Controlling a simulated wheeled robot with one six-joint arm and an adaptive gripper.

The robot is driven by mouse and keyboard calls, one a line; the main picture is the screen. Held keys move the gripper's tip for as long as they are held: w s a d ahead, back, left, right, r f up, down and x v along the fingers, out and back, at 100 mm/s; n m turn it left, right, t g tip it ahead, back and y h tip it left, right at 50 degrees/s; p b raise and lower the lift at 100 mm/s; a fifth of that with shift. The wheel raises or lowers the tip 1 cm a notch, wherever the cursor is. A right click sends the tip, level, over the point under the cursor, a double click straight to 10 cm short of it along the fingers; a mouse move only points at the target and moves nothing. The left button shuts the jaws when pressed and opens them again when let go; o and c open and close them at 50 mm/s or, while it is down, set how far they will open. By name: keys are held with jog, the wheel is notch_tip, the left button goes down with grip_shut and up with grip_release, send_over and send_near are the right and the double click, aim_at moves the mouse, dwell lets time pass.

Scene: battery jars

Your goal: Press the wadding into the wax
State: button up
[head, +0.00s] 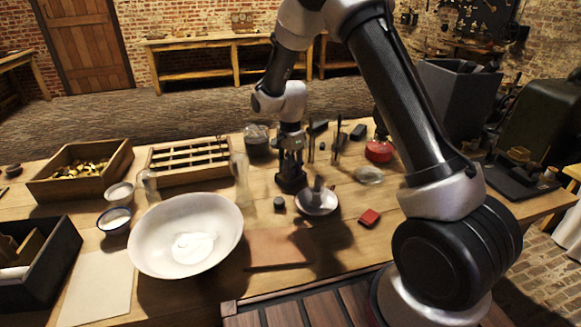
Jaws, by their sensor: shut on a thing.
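My gripper (290,160) points down over the middle of the bench. It is shut on a dark thing (291,181) at its fingertips; I cannot tell what it is or whether it touches the bench. A wide white bowl (160,222) at the front left holds a white mass (193,247), which could be wadding or wax. Two small bowls with pale contents, one white (119,192) and one dark-rimmed (114,219), stand left of it. Clear glass jars stand at the wide bowl's back right (241,178) and back left (149,185). I cannot identify the wadding or the wax for certain.
A white mortar with a grey pestle (317,200) stands just right of my gripper's front. A small dark cylinder (279,204), a red block (369,217) and a red-based pot (379,151) are nearby. A divided wooden rack (190,162) is behind. A brown sheet (278,249) lies in front.

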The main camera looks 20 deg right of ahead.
dwell(0.6)
jog(key=shift+r, duration=3.45)
jog(key=shift+r, duration=0.1)
